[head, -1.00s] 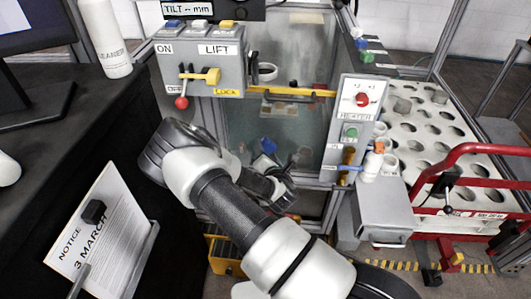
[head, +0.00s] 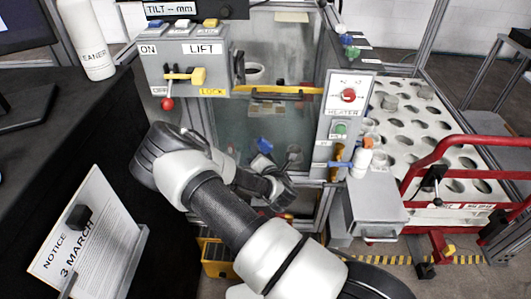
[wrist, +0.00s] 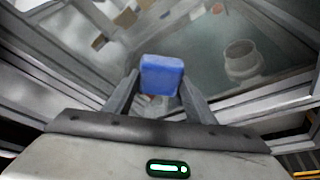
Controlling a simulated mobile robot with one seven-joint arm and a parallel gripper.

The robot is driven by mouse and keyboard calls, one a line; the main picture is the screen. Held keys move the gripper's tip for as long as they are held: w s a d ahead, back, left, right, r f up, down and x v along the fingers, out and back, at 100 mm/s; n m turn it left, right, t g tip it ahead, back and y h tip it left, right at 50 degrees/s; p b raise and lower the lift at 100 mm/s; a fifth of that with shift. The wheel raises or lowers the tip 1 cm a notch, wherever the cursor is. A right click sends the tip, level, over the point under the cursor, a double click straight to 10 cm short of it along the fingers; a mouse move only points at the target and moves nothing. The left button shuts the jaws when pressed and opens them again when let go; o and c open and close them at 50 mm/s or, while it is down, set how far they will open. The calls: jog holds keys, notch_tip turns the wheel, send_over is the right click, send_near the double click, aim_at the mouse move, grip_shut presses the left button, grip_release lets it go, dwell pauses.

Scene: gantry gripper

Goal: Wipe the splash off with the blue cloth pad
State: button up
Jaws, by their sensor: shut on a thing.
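The blue cloth pad (wrist: 162,75) is held between the two fingers of my gripper (wrist: 160,92) in the wrist view. In the head view the pad (head: 264,146) is a small blue patch in front of the glass pane (head: 232,127), and my arm hides most of the gripper. The pane (wrist: 200,40) fills much of the space beyond the pad in the wrist view. I cannot tell whether the pad touches it. I cannot make out the splash clearly in either view.
A lift control box (head: 185,65) stands left of the pane and a heater panel (head: 345,100) right of it. A yellow bar (head: 275,94) crosses the pane. A grey box (head: 375,205), a red rail (head: 470,150) and a notice board (head: 85,240) stand around my arm.

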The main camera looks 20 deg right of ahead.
jog(key=shift+w+a+r, duration=0.15)
jog(key=shift+w+a, duration=0.2)
jog(key=shift+a, duration=0.3)
jog(key=shift+w+a+r, duration=0.15)
jog(key=shift+w+a, duration=0.15)
jog(key=shift+a, duration=0.3)
jog(key=s+a, duration=0.1)
jog(key=s, duration=0.5)
jog(key=shift+a+f, duration=0.2)
jog(key=shift+a, duration=0.1)
jog(key=shift+s, duration=0.1)
jog(key=shift+s+a+b, duration=0.2)
jog(key=shift+s+a, duration=0.05)
jog(key=shift+s, duration=0.4)
jog(key=shift+s+a+b, duration=0.15)
jog(key=shift+s+a, duration=0.05)
jog(key=shift+s, duration=0.45)
